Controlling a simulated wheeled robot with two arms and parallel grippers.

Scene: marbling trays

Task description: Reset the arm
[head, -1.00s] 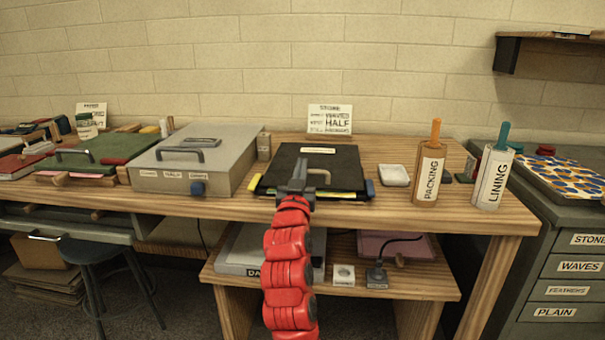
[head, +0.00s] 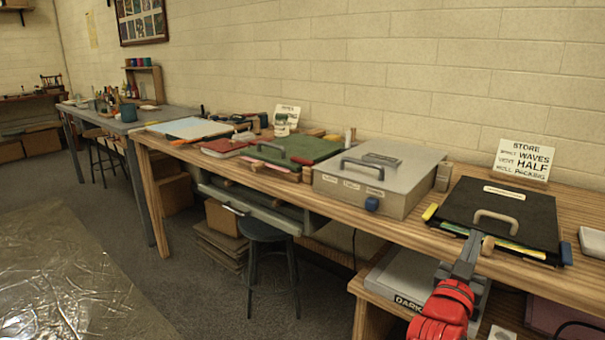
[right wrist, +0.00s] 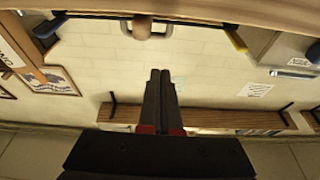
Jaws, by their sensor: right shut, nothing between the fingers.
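My right gripper (head: 470,246) is at the lower right of the head view, on my red arm, at the front edge of the black lidded tray (head: 530,205). Its fingers are shut with nothing between them. They also show shut and empty in the right wrist view (right wrist: 160,78), pointing toward a pale wall. Whether the fingertips touch the tray cannot be told. My left gripper is in neither view.
A grey metal box (head: 360,195) with a handle stands left of the black tray on the wooden bench. A green-lidded tray (head: 300,150) is farther left. Open floor (head: 200,290) lies left.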

